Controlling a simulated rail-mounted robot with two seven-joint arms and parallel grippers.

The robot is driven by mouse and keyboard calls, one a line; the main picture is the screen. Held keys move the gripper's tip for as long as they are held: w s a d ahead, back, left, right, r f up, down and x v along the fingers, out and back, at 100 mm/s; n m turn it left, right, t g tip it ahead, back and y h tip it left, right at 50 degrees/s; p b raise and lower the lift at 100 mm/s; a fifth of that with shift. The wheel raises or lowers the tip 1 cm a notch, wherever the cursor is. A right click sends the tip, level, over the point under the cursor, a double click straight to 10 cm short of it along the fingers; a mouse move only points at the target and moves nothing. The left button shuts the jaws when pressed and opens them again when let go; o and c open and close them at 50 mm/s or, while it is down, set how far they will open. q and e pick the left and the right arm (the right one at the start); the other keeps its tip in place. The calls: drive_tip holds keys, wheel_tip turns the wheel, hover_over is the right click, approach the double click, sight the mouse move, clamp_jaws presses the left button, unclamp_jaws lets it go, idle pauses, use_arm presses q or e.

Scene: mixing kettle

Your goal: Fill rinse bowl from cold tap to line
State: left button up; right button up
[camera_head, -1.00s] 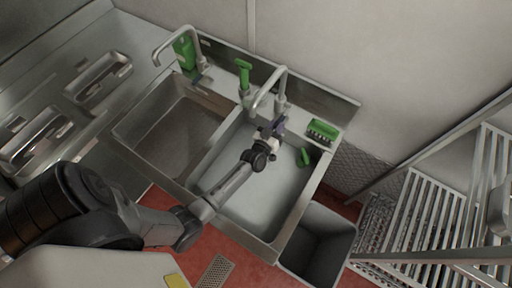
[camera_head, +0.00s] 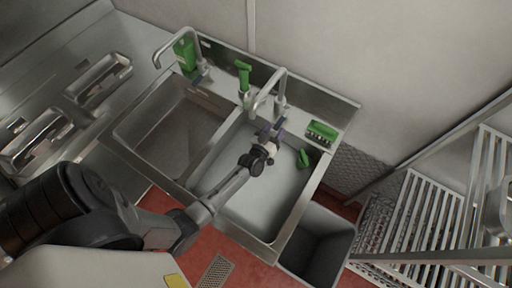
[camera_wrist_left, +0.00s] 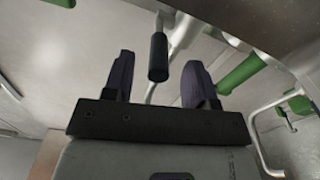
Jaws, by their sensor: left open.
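My left gripper (camera_head: 276,128) is over the right-hand sink basin (camera_head: 250,205), close to the right tap (camera_head: 268,90). In the left wrist view, the gripper (camera_wrist_left: 158,85) has its two dark purple fingers apart. A black-ended rod (camera_wrist_left: 158,57), which looks like a tap lever, shows between the fingers in the picture. I cannot tell whether they touch it. The left tap (camera_head: 170,42) stands behind the left basin (camera_head: 172,128). I cannot make out a rinse bowl or a fill line. The right gripper is not in view.
A green bottle (camera_head: 184,53), a green-handled tool (camera_head: 243,76) and a green brush (camera_head: 321,131) stand on the sink's back ledge. A green item (camera_head: 303,159) is in the right basin. A grey bin (camera_head: 318,240) and slatted rack (camera_head: 430,220) stand to the right.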

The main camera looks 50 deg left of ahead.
use_arm(q)
drive_tip(key=p+v, duration=0.2)
drive_tip(key=v, duration=0.3)
drive_tip(key=shift+s+d, duration=0.1)
drive_tip(key=shift+s, duration=0.2)
idle(0.6)
